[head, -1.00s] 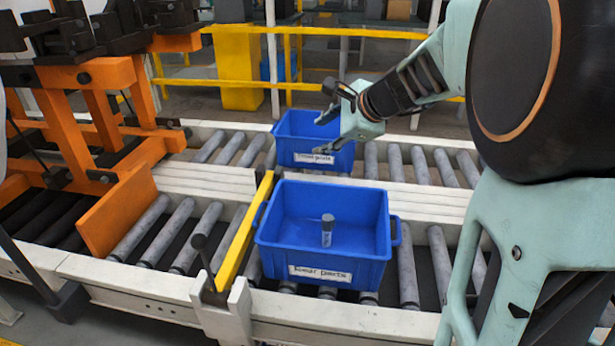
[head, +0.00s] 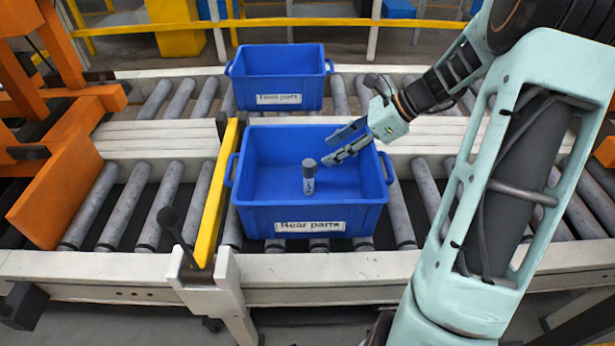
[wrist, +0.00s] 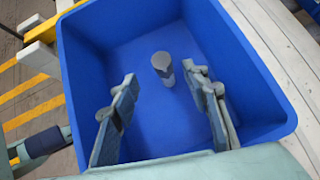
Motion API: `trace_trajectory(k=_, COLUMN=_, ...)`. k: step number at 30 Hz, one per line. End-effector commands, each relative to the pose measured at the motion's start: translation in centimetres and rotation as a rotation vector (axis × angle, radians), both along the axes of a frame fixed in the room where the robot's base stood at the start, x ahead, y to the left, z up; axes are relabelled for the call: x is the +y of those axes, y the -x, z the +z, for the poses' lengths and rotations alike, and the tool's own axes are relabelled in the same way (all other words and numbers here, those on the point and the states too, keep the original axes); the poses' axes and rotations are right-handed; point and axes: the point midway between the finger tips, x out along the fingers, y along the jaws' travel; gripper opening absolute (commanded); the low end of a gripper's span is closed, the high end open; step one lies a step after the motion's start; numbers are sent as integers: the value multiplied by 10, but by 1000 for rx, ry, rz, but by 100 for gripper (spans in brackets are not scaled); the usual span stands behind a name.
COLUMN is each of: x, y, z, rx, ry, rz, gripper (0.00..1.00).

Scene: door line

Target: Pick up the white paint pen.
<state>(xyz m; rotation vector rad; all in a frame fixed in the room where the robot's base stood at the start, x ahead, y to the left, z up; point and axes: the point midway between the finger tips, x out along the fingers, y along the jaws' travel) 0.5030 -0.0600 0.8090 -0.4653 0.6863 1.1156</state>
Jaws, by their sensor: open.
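In the wrist view the pen (wrist: 165,70) stands on the bin floor, beyond and between my fingertips. My gripper (head: 336,146) is open and empty, above the right side of the bin and to the upper right of the pen in the head view. In the wrist view both fingers of my gripper (wrist: 165,92) are apart, with a gap between them and the pen. No part of the pen is hidden by the fingers.
Another blue bin (head: 290,90), its label not clearly legible, sits on the far roller line. A yellow bar (head: 214,192) stands just left of the near bin. An orange frame (head: 62,207) is at the left. Bare rollers (head: 410,210) lie right of the near bin.

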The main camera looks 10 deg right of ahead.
Motion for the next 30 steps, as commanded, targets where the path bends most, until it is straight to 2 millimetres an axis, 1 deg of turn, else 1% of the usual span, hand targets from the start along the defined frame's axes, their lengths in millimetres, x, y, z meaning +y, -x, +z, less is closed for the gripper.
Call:
trace_trajectory(k=1, x=8, y=-2, z=-9, rx=1, ry=-3, rz=4, gripper=42)
trace_trajectory(k=3, x=14, y=-5, z=-17, rx=1, ry=0, rz=2, gripper=42)
trace_trajectory(k=7, x=24, y=-9, z=-27, rx=1, ry=0, rz=2, gripper=42)
trace_trajectory(k=13, x=31, y=-13, z=-35, rx=0, ry=1, rz=1, gripper=42)
trace_trajectory(k=21, x=56, y=-25, z=-63, rx=0, ry=0, rz=1, gripper=42)
trace_trajectory(k=24, x=60, y=-27, z=-66, rx=-1, ry=1, rz=1, gripper=42)
trace_trajectory(k=29, x=59, y=-27, z=-65, rx=-1, ry=1, rz=0, gripper=42)
trace_trajectory(k=30, x=59, y=-27, z=-64, rx=-1, ry=1, rz=0, gripper=39)
